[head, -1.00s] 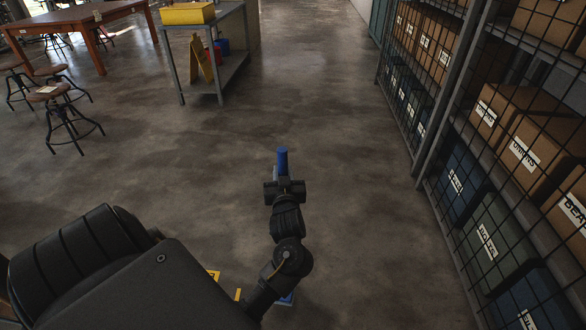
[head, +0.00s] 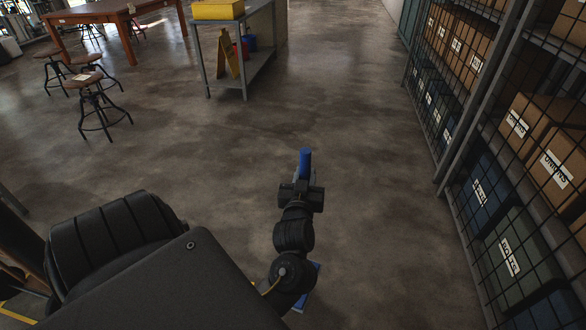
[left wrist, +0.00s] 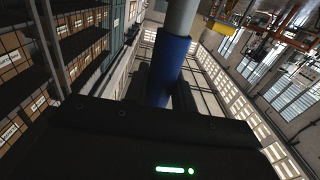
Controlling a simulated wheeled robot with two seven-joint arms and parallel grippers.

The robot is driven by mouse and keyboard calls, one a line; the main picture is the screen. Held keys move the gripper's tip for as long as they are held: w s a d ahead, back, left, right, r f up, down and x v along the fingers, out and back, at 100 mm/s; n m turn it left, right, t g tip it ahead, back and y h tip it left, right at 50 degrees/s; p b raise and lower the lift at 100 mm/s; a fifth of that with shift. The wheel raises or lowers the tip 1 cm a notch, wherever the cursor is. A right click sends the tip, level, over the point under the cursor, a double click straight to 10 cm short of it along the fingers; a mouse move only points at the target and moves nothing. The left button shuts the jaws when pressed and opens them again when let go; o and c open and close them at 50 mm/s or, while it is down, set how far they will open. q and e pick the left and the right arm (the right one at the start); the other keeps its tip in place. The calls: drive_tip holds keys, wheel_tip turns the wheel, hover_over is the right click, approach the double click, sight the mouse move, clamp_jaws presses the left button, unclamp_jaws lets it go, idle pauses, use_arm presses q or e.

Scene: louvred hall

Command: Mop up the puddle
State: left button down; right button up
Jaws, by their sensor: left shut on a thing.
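My left gripper (head: 301,188) is shut on the blue-gripped handle (head: 305,160) of a mop, which stands up from its jaws. In the left wrist view the blue grip (left wrist: 166,70) runs into a grey pole (left wrist: 182,16). A flat blue piece (head: 307,285), apparently the mop's head, shows low behind my left arm, mostly hidden by it. I cannot make out a clear puddle; the floor has only mottled dark patches and sheen. My right gripper is not in view.
A caged shelf rack with labelled boxes (head: 555,170) lines the right side. Stools (head: 97,98) and a wooden table (head: 118,14) stand left. The middle floor is open.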

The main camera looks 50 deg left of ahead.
use_arm(q)
drive_tip(key=d+r+m+t+h, duration=0.2)
drive_tip(key=d+m+h, duration=0.2)
drive_tip(key=d, duration=0.5)
drive_tip(key=d+r+m+t+h, duration=0.1)
drive_tip(key=d+r+m+h, duration=0.2)
drive_tip(key=d+h, duration=0.4)
drive_tip(key=d, duration=0.2)
drive_tip(key=shift+w+d+m+t, duration=0.3)
drive_tip(key=shift+m+t, duration=0.1)
